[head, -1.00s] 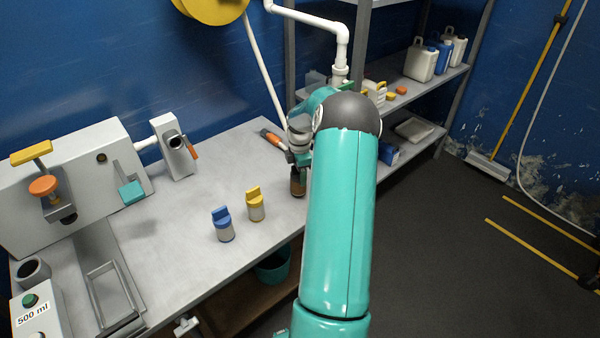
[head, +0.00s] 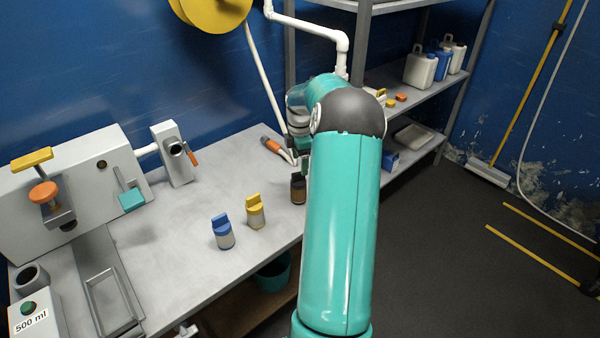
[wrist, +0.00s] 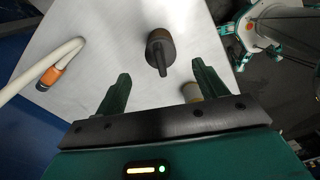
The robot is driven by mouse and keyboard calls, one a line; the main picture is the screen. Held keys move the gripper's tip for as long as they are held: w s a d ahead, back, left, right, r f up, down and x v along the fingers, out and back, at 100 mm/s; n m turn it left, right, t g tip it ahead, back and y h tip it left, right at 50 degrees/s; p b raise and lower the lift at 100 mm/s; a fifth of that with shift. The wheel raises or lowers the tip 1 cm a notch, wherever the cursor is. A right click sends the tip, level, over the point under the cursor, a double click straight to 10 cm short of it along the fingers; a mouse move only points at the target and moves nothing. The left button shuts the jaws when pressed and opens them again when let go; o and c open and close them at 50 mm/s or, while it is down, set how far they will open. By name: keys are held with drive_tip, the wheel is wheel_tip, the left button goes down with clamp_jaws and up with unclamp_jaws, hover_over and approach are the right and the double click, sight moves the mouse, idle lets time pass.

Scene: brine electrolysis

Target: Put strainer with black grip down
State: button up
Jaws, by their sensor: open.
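The strainer with the black grip (head: 298,190) stands upright on the grey bench near its right edge. It has a dark brown body and a black top. In the wrist view the strainer (wrist: 160,48) lies beyond and between my fingertips, with a visible gap to both. My gripper (wrist: 160,74) is open and empty. In the head view my gripper (head: 304,160) is just above the strainer, partly hidden by my arm.
Strainers with a blue grip (head: 222,232) and a yellow grip (head: 255,212) stand to the left on the bench (head: 190,260). A white hose with an orange end (head: 271,144) lies behind. A shelf rack (head: 435,80) stands at the back right.

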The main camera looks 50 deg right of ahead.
wheel_tip(320, 180, up, 3)
drive_tip(key=shift+r, duration=0.15)
drive_tip(key=shift+w+a+r, duration=0.15)
drive_tip(key=shift+a, duration=0.1)
drive_tip(key=w+a+r+m+t+h, duration=0.1)
drive_tip(key=a+r, duration=0.4)
drive_tip(key=a, duration=0.4)
drive_tip(key=w+a+r+m, duration=0.15)
drive_tip(key=a+r, duration=0.25)
drive_tip(key=a, duration=0.4)
drive_tip(key=a+r+m+t+h, duration=0.1)
drive_tip(key=a+r+m, duration=0.1)
drive_tip(key=a+r, duration=0.5)
drive_tip(key=s+a+m+t+y, duration=0.1)
drive_tip(key=s+a+m, duration=0.2)
drive_tip(key=s+a, duration=0.5)
drive_tip(key=s+a+f+m+t+y, duration=0.1)
drive_tip(key=s+a, duration=0.7)
drive_tip(key=a, duration=0.8)
drive_tip(key=shift+s+a+f+m+t, duration=0.15)
drive_tip(key=shift+s+a+m+t, duration=0.2)
drive_tip(key=shift+m+t, duration=0.7)
drive_tip(key=shift+d+m+g, duration=0.15)
drive_tip(key=shift+m+g, duration=0.1)
drive_tip(key=shift+m, duration=0.05)
